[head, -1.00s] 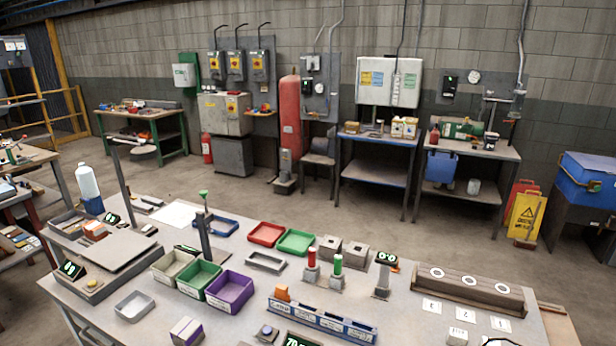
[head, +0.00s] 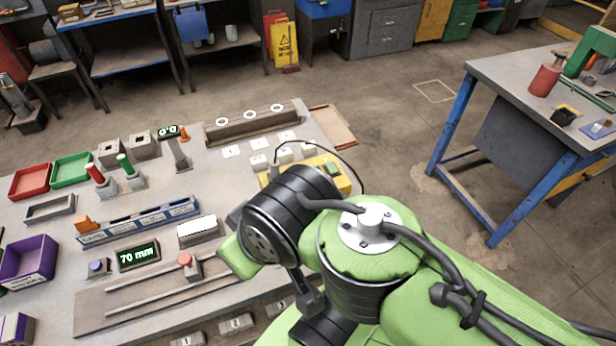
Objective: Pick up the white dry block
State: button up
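A larger white-topped block (head: 198,229) lies nearer, left of my arm. I cannot tell which of these is the dry one. My green and black arm fills the lower right; its gripper fingers cannot be made out, and no block is seen held.
Behind is a brown rack (head: 256,122) with round white marks. A display reading 70 (head: 138,255) and a red-knobbed slider (head: 186,262) lie left of my arm. Another table (head: 510,75) stands right, across open floor.

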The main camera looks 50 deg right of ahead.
aim_at(284, 156)
jog(key=z, duration=1.25)
